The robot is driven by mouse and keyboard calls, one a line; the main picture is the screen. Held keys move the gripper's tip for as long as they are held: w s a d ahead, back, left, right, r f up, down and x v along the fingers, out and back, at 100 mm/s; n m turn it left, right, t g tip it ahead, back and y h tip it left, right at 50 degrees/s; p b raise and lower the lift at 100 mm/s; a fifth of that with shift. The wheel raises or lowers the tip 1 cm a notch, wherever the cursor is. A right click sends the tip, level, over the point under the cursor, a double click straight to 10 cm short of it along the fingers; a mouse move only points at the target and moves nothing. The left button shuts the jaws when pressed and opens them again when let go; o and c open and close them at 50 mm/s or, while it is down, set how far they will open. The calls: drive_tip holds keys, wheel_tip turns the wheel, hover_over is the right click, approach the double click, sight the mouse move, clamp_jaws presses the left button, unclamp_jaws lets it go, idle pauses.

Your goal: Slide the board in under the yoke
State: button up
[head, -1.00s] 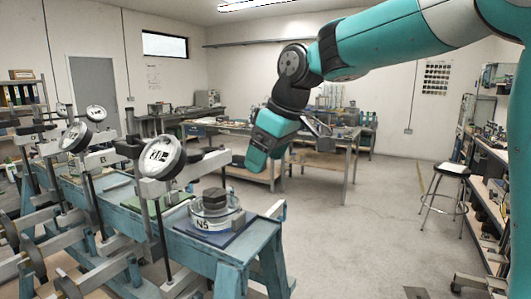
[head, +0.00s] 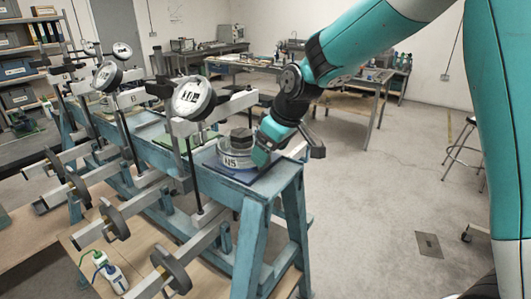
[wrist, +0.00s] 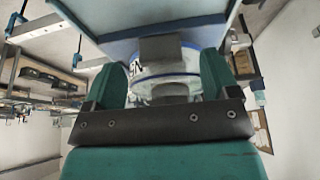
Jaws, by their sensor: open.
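A dark blue board (head: 240,174) lies on the near end of the light blue bench. A round pale cell marked N5 (head: 231,160) with a dark block on top (head: 241,139) stands on it. The yoke (head: 187,127), a grey metal frame with a round dial (head: 193,98), stands left of the board, which appears beside it. My gripper (head: 263,153) is low at the cell's right side, just above the board. In the wrist view the open fingers (wrist: 160,82) stand either side of the cell (wrist: 163,68). Contact with the board is hidden.
More lever frames with dials (head: 107,75) run along the bench to the back left. Lever arms with round weights (head: 172,268) stick out toward the front left.

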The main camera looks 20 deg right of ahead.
drive_tip(key=shift+p+x, duration=0.3)
drive_tip(key=shift+x, duration=1.35)
drive_tip(key=shift+w+r, duration=0.1)
drive_tip(key=c, duration=1.1)
